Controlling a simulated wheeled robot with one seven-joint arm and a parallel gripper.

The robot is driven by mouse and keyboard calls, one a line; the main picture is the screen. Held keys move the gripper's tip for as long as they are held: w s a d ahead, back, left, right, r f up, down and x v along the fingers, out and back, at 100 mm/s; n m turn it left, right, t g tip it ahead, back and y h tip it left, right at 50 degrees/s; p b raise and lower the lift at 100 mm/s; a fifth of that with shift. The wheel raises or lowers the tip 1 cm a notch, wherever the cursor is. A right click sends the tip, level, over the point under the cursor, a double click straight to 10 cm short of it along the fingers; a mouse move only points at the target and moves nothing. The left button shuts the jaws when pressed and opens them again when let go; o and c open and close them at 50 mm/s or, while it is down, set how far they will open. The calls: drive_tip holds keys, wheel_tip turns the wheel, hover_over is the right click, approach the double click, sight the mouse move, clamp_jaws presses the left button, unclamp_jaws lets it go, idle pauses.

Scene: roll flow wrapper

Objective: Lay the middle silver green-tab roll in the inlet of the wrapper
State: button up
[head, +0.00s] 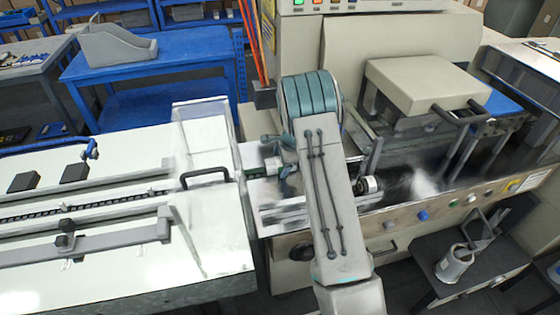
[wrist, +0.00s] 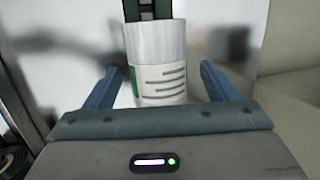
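A silver-white roll (wrist: 158,50) with a white printed label and a green tab at its left edge is in the middle of the wrist view. It lies between my two blue fingers, with a visible gap on each side. My gripper (wrist: 160,85) is open around or just behind the roll; I cannot tell the depth. In the head view my gripper (head: 279,157) is over the inlet (head: 280,216) of the wrapper, largely hidden by my arm. A small pale piece, probably the roll (head: 262,171), shows beside it, in line with the infeed chain.
The white infeed table (head: 110,255) with guide rails and a chain (head: 100,204) runs in from the left. A black handle (head: 205,177) stands near the inlet. The cream wrapper housing (head: 400,45) rises behind my arm. A sealing head (head: 428,85) is at the right.

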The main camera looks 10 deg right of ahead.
drive_tip(key=b+v, duration=0.2)
drive_tip(key=v, duration=1.2)
